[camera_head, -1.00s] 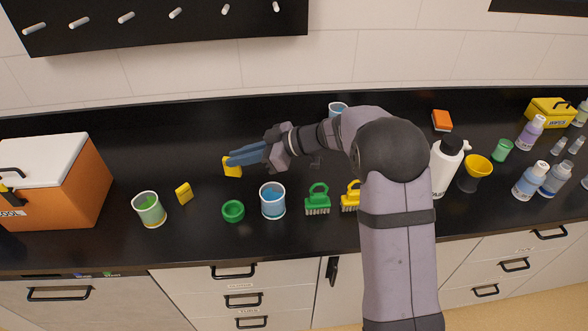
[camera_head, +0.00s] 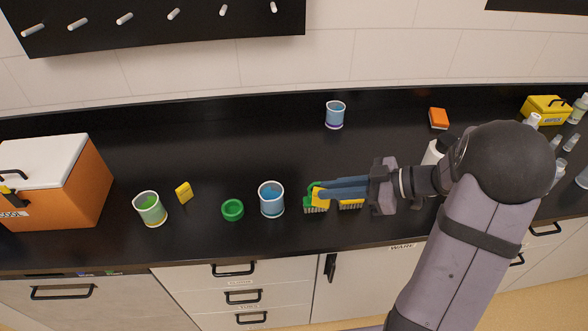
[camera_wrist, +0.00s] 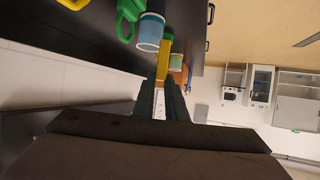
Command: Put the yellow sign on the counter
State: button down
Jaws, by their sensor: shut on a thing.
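The yellow sign (camera_head: 319,197) is at the fingertips of my gripper (camera_head: 322,189), which is shut on it. In the head view the sign and fingers overlap the green brush (camera_head: 315,209) and part of the yellow brush (camera_head: 351,204). In the wrist view the sign (camera_wrist: 163,58) shows as a narrow yellow strip between the fingertips (camera_wrist: 163,92). The fingers point left over the black counter (camera_head: 260,150). I cannot tell exactly how high the sign is.
A blue cup (camera_head: 271,201) and green bowl (camera_head: 232,210) stand left of the sign. Further left are a small yellow block (camera_head: 184,193), a green cup (camera_head: 149,209) and an orange cooler (camera_head: 80,190). Another blue cup (camera_head: 335,114) stands behind.

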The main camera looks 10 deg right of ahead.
jog(key=shift+f+p, duration=0.9)
jog(key=shift+f, duration=4.85)
jog(key=shift+f, duration=0.1)
jog(key=c, duration=1.8)
grip_release()
jog(key=shift+s+d+r+b, duration=0.2)
jog(key=shift+d+r+b, duration=0.1)
jog(key=shift+d, duration=0.25)
jog(key=b+v, duration=0.3)
jog(key=v, duration=0.8)
jog(key=shift+w+a, duration=0.1)
jog(key=shift+a, duration=0.05)
